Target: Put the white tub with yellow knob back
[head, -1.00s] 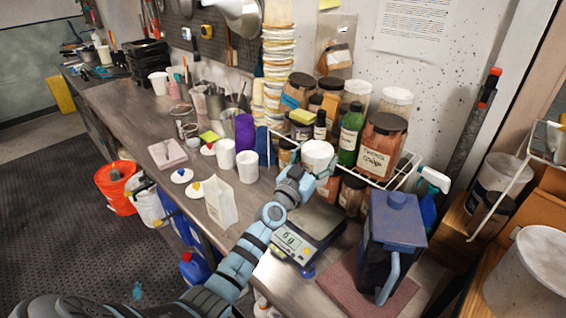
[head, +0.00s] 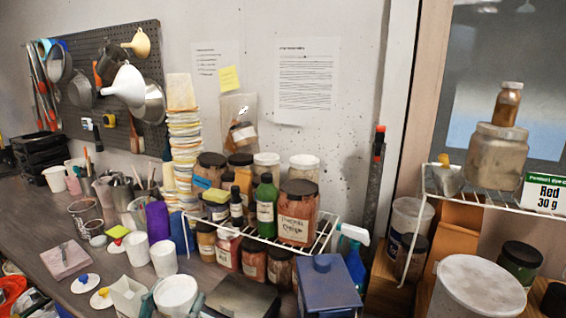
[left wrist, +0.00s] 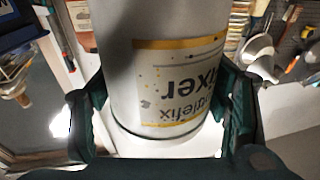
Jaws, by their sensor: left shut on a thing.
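My left gripper (head: 174,305) shows at the bottom edge of the head view, its fingers on both sides of a white tub (head: 175,291). In the left wrist view the gripper (left wrist: 165,110) is shut on this white tub (left wrist: 160,30). The tub fills the middle there, with a yellow-banded label partly reading "fixer". A white lid with a yellow knob (head: 101,299) lies on the bench to the left of the held tub. A white lid with a blue knob (head: 85,283) lies just behind it. My right gripper is not in view.
Two white tubs (head: 137,248) (head: 163,258) stand close behind the held tub. A white wire rack (head: 328,226) with jars and bottles is behind to the right. Another wire shelf (head: 434,190) is at the right.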

